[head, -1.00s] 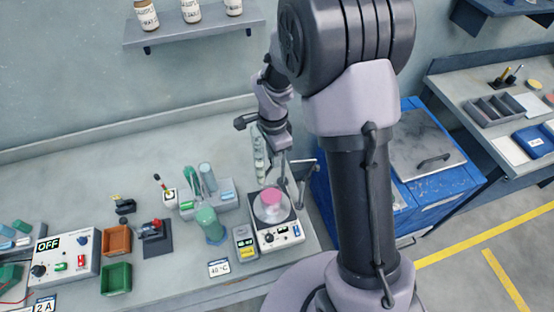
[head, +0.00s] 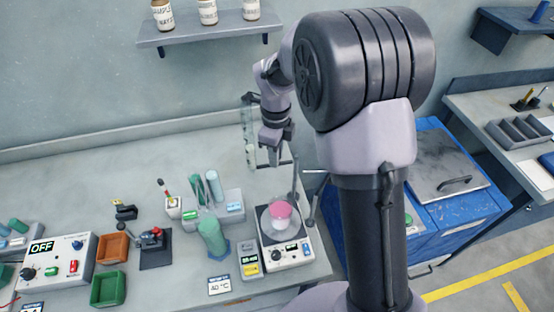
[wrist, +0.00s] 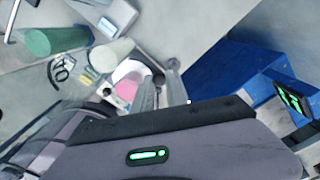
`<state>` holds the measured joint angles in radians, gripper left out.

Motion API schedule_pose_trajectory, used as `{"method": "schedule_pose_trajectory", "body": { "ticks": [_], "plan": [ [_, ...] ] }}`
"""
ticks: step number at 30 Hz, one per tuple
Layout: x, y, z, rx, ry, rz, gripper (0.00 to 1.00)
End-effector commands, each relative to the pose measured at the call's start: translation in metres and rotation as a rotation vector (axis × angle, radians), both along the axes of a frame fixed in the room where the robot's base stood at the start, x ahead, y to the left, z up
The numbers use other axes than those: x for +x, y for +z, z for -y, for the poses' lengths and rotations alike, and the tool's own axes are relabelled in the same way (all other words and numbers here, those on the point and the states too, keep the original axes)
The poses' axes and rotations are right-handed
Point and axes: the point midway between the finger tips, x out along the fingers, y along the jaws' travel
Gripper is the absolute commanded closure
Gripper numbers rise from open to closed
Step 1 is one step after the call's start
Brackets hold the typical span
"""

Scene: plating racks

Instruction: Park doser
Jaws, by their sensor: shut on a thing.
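My gripper (head: 273,157) is raised above the bench, behind and above the hotplate, with its jaws pointing down. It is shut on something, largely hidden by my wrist. A clear upright tube with a dark top (head: 249,135) hangs close beside the gripper on its left; it looks like the held doser, but the grip itself is not visible. The hotplate (head: 303,252) carries a beaker with pink contents (head: 283,215); the pink beaker also shows in the wrist view (wrist: 127,89). Thin rods (head: 296,180) stand behind the hotplate.
Left of the hotplate are a green cylinder (head: 212,238), a tube rack (head: 228,205), a small red-topped holder (head: 173,207), orange (head: 111,248) and green bins (head: 108,289). A wall shelf (head: 200,33) holds bottles. A blue cabinet (head: 440,210) stands right. The bench's back strip is clear.

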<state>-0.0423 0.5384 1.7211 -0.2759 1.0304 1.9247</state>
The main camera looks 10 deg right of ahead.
Motion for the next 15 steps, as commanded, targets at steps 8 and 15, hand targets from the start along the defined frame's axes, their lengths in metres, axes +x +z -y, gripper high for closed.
{"method": "schedule_pose_trajectory", "body": {
  "ticks": [8, 15],
  "plan": [
    [0.0034, 0.0003, 0.0003, -0.001, -0.05, 0.001, 1.0],
    [0.004, 0.0007, 0.0004, 0.0, -0.057, 0.001, 1.0]
  ]
}}
